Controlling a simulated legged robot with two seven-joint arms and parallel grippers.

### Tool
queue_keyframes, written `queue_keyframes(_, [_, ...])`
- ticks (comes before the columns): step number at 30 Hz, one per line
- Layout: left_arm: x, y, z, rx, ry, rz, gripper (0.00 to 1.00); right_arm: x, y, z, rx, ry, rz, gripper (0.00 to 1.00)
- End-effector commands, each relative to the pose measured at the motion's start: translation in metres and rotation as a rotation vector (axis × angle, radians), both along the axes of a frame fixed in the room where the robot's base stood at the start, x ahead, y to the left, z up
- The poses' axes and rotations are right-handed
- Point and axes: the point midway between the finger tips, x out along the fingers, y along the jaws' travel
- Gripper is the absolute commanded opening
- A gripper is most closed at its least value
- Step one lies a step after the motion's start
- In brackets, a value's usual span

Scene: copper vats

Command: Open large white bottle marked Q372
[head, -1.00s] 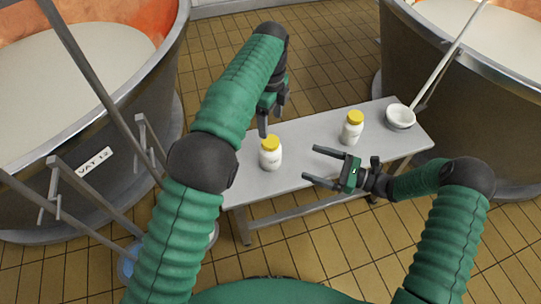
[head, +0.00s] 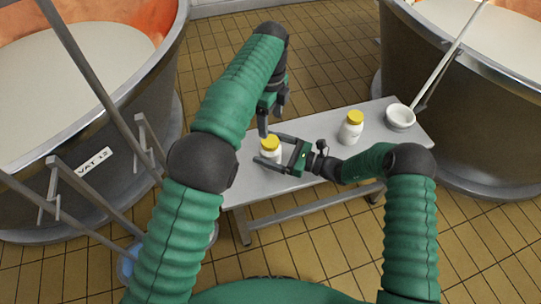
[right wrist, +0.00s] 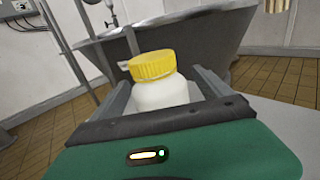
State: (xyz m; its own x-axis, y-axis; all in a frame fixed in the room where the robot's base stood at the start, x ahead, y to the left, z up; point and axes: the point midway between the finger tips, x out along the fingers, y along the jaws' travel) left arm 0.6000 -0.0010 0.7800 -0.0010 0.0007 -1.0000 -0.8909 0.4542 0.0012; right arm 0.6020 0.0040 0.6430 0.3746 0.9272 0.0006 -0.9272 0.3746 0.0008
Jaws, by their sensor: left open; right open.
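A white bottle with a yellow lid (head: 270,144) stands upright at the left part of the bench. A second such bottle (head: 350,130) stands further right. Neither label can be read, so I cannot tell which is Q372. My right gripper (head: 265,148) is open, its fingers on either side of the left bottle. In the right wrist view the bottle (right wrist: 160,95) stands between the two open fingers, its lid on; contact cannot be told. My left gripper (head: 272,118) is open and points down, just behind and above this bottle.
The narrow grey bench (head: 315,145) also bears a white ladle bowl (head: 400,117) with a long handle at its right end. Large vats stand at left (head: 75,130) and right (head: 470,110). Tiled floor lies around the bench.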

Motion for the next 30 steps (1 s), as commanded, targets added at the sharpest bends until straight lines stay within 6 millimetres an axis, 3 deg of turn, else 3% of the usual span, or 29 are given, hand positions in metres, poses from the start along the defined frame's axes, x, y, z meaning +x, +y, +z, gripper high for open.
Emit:
queue_keyframes(2, [0.0, 0.0, 0.0, 0.0, 0.0, 0.0, 0.68, -0.0002, -0.0001, -0.0001, 0.0, 0.0, 0.0, 0.85])
queue_keyframes(21, [0.0, 0.0001, 0.0, 0.0, 0.0, 0.0, 0.68, -0.0003, -0.0004, -0.0001, 0.0, 0.0, 0.0, 0.01])
queue_keyframes(26, [0.0, 0.0001, 0.0, 0.0, 0.0, -0.014, 0.68, -0.0003, -0.0005, -0.0001, 0.0, 0.0, 0.0, 0.0])
queue_keyframes(30, [0.0005, 0.0002, -0.0002, -0.001, 0.001, -0.203, 0.68, -0.0003, -0.0005, -0.0001, 0.0, 0.0, 0.0, 0.0])
